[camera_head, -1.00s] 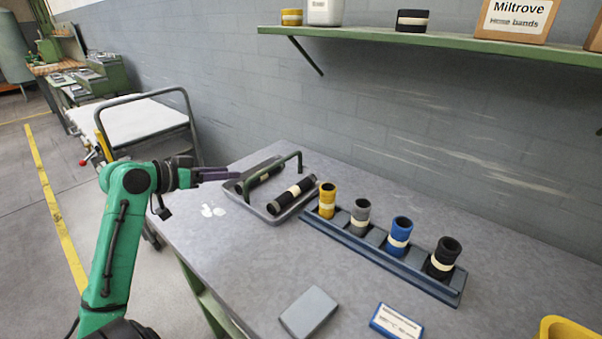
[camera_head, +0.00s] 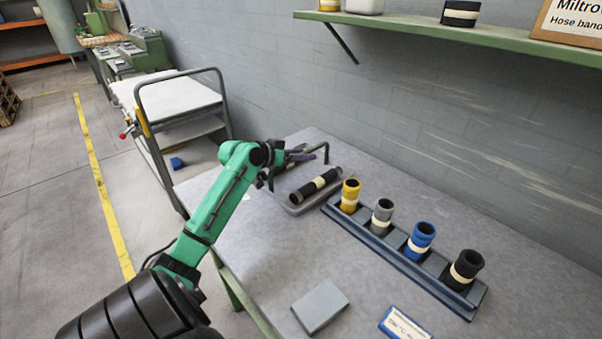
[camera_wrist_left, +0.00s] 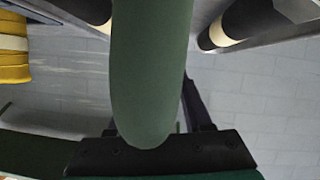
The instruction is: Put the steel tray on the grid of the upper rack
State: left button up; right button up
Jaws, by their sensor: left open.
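The steel tray (camera_head: 297,210) lies on the grey bench, partly hidden behind my left arm. It holds black hoses with cream bands, one (camera_head: 316,185) in plain sight. A dark green carrying handle (camera_head: 327,153) rises over it. My left gripper (camera_head: 308,153) is open at this handle, above the tray's far left part. In the left wrist view the handle (camera_wrist_left: 150,70) runs large through the middle, close in front of the gripper, and banded hoses (camera_wrist_left: 235,22) show on both sides. Contact cannot be told. My right gripper is not in view. I see no rack grid clearly.
A blue-grey holder (camera_head: 400,262) with several upright coloured hoses stands right of the tray. A grey block (camera_head: 320,306) and a blue-edged card (camera_head: 405,325) lie in front. A green wall shelf (camera_head: 450,35) hangs above. A trolley (camera_head: 185,95) stands beyond the bench's left end.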

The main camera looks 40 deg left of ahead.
pick_arm(q)
grip_shut()
dwell(1.3)
